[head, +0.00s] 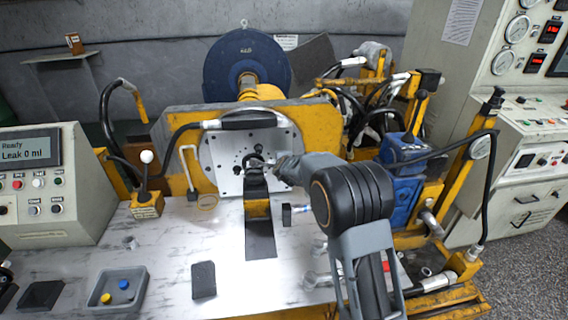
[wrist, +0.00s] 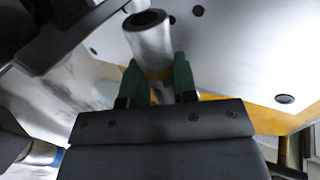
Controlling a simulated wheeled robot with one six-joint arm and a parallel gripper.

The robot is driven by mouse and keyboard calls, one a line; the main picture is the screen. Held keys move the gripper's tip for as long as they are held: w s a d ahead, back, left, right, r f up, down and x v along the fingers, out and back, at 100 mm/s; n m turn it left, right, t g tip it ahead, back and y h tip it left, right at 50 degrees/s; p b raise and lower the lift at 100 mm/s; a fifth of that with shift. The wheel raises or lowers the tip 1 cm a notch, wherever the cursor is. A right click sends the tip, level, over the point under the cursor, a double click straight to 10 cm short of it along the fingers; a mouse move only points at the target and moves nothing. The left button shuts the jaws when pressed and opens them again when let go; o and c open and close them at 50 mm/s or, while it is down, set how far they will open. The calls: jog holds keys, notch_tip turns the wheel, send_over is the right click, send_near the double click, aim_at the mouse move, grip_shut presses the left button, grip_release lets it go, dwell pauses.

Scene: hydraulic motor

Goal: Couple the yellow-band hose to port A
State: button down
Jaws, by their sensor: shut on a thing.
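In the wrist view my gripper (wrist: 158,80) has its two green fingers shut on the yellow-band hose end (wrist: 150,45), a silver sleeve with a yellow band between the fingertips. Its dark open mouth points away from the gripper, toward the top of the picture. A pale plate with dark holes (wrist: 235,40) lies behind it. I cannot tell which port is A; no port label is legible.
A blue-banded fitting (head: 300,209) sits on the bench right of the stand. A grey tray (head: 137,291) holds a blue and a yellow cap. A display (head: 27,147) reads "Ready, Leak 0 ml". A lever (head: 147,180) stands left; the bench front (head: 170,265) has free room.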

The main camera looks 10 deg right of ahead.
jog(key=shift+a+r+p, duration=0.1)
jog(key=shift+a+p, duration=0.25)
jog(key=shift+a, duration=0.1)
jog(key=shift+a, duration=0.2)
jog(key=shift+d+r, duration=0.1)
jog(key=shift+d, duration=0.05)
jog(key=c, duration=1.4)
grip_release()
jog(key=shift+a, duration=0.3)
jog(key=o, duration=0.6)
jog(key=shift+d+r, duration=0.1)
jog(key=shift+c, duration=0.3)
jog(key=shift+s+r, duration=0.25)
jog(key=shift+s, duration=0.15)
jog(key=shift+f+v, duration=0.2)
jog(key=shift+v, duration=2.7)
